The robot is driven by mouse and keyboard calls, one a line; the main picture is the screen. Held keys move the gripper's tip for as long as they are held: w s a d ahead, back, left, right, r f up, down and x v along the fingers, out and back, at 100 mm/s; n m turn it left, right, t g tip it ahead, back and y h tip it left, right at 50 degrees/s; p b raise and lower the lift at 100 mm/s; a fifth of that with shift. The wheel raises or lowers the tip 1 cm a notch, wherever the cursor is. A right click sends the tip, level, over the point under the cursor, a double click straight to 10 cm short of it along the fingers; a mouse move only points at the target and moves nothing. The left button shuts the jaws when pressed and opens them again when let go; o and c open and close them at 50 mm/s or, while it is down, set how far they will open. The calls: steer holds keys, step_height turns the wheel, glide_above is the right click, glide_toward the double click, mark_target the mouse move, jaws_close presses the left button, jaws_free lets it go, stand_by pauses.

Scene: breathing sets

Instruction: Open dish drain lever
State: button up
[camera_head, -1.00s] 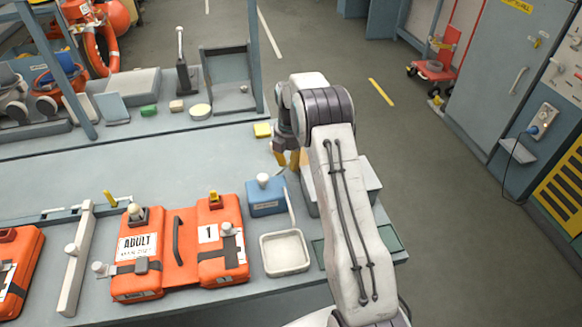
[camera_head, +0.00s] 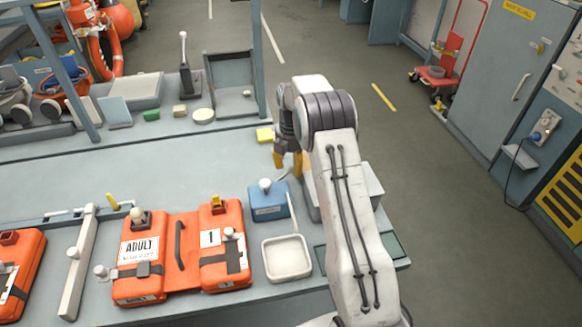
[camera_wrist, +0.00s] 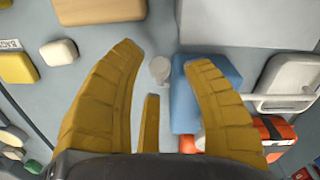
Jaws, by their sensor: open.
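The shallow white dish (camera_head: 287,258) stands near the front edge of the bench, right of the orange case. A thin pale lever (camera_head: 292,212) rises at its back edge, beside the blue box (camera_head: 268,200). In the wrist view the dish (camera_wrist: 292,78) is at the right edge, with a pale bar (camera_wrist: 280,103) across its near side. My gripper (camera_head: 289,162) is open and empty, behind the blue box and away from the dish.
A grey box (camera_head: 368,182) is partly hidden behind my arm. A yellow block (camera_head: 265,135) lies beyond my gripper. The bench middle is clear.

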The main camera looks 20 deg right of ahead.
mark_target(291, 168)
step_height(291, 168, up, 11)
stand_by(0.4)
steer(key=shift+s+a+f, duration=0.1)
stand_by(0.5)
